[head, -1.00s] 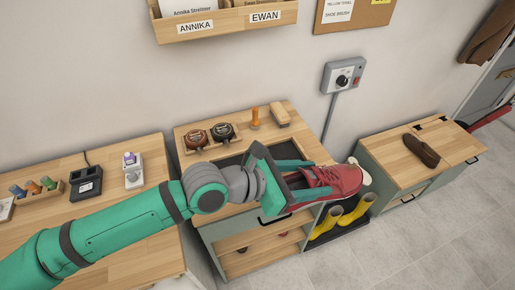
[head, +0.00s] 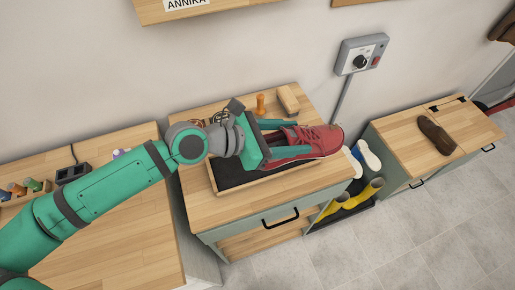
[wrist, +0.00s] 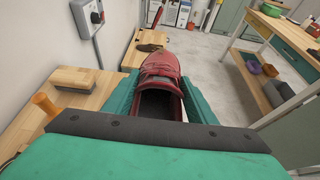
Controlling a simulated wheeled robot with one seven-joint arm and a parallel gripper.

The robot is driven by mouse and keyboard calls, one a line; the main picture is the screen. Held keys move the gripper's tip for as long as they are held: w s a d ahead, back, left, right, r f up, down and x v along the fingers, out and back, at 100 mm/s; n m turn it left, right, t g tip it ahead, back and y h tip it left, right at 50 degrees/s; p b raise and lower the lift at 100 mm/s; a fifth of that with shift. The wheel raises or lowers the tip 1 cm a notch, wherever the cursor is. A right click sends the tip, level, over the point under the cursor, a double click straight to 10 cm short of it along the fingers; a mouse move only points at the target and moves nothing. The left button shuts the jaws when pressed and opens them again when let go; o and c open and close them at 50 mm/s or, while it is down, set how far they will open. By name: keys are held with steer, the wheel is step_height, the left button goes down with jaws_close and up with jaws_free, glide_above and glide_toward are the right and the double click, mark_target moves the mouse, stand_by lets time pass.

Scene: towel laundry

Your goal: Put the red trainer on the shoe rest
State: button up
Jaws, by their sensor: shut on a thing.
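The red trainer (head: 322,138) is held level, toe to the right, above the right part of the cabinet top. My gripper (head: 303,140) is shut on it, one finger along each side; the wrist view also shows the trainer (wrist: 160,68) between the fingers, its dark opening towards me. Below and left of it, a shallow wooden tray with a dark lining (head: 228,176), which looks like the shoe rest, sits on the cabinet top. The trainer and gripper hide part of this tray. I cannot tell whether the sole touches anything.
An orange-handled tool (head: 261,104) and a wooden brush (head: 288,98) stand behind the tray. Yellow boots (head: 362,194) and a white-and-blue shoe (head: 367,155) are in a low rack to the right. A brown shoe (head: 436,134) lies on the right-hand bench (head: 400,152). A control box (head: 362,54) hangs on the wall.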

mark_target(276, 142)
steer(key=a, duration=0.1)
steer(key=w+a+f, duration=0.1)
steer(key=a, duration=0.1)
steer(key=shift+w+a+f, duration=0.3)
steer(key=shift+w, duration=0.05)
steer(key=shift+w+a+f, duration=0.3)
steer(key=shift+a+f, duration=0.45)
steer(key=shift+f, duration=0.75)
steer(key=shift+w+a+f, duration=0.3)
steer(key=shift+a+f, duration=0.5)
steer(key=shift+f, duration=0.75)
steer(key=shift+w+a+f, duration=0.3)
steer(key=shift+a+f, duration=0.45)
steer(key=shift+f, duration=0.75)
steer(key=o, duration=1.2)
steer(key=shift+w+f, duration=0.1)
steer(key=v, duration=1.2)
